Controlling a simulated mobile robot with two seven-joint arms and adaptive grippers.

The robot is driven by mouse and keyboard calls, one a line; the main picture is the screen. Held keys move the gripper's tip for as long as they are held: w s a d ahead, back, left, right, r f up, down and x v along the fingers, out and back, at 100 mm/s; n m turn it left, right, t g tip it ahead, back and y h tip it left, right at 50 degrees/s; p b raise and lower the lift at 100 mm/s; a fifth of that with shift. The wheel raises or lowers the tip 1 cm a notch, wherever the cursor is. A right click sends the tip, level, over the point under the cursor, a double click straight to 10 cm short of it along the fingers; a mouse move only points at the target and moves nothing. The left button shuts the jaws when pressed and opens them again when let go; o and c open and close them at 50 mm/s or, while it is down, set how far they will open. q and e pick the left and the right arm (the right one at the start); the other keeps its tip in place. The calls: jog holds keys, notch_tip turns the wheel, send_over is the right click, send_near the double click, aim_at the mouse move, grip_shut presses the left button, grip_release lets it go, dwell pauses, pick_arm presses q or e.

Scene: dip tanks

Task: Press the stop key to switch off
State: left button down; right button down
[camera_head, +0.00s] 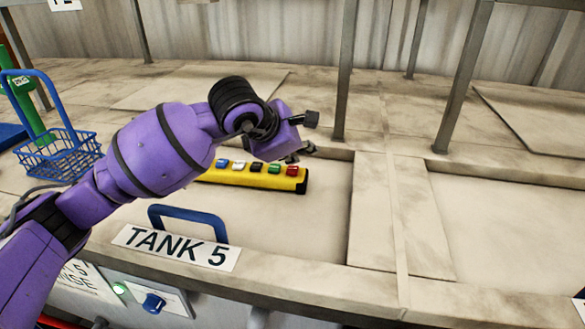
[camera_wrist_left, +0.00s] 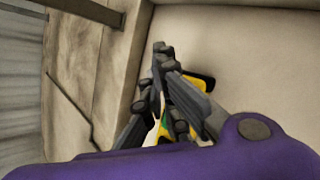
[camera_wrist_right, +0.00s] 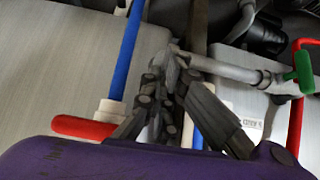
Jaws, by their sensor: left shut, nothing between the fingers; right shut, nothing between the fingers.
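A yellow key bar (camera_head: 230,178) lies in the recess behind the TANK 5 sign. Along its top sit several keys, including a green key (camera_head: 274,168) and a red key (camera_head: 292,170) at the right end. No key lettering can be read. My left gripper (camera_head: 299,154) is shut and empty, just above and behind the bar's right end; I cannot tell whether it touches. In the left wrist view its shut fingers (camera_wrist_left: 162,52) partly hide the yellow bar. My right gripper (camera_wrist_right: 170,54) is shut and empty, seen only in its own wrist view.
A TANK 5 sign (camera_head: 176,247) and a blue handle (camera_head: 190,219) stand at the front edge. A blue wire basket (camera_head: 60,158) is at left. Metal posts (camera_head: 346,70) rise behind. Near the right gripper are a blue pipe (camera_wrist_right: 128,50) and a grey pipe (camera_wrist_right: 228,70).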

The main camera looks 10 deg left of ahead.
aim_at(300, 175)
jog(key=shift+r, duration=0.1)
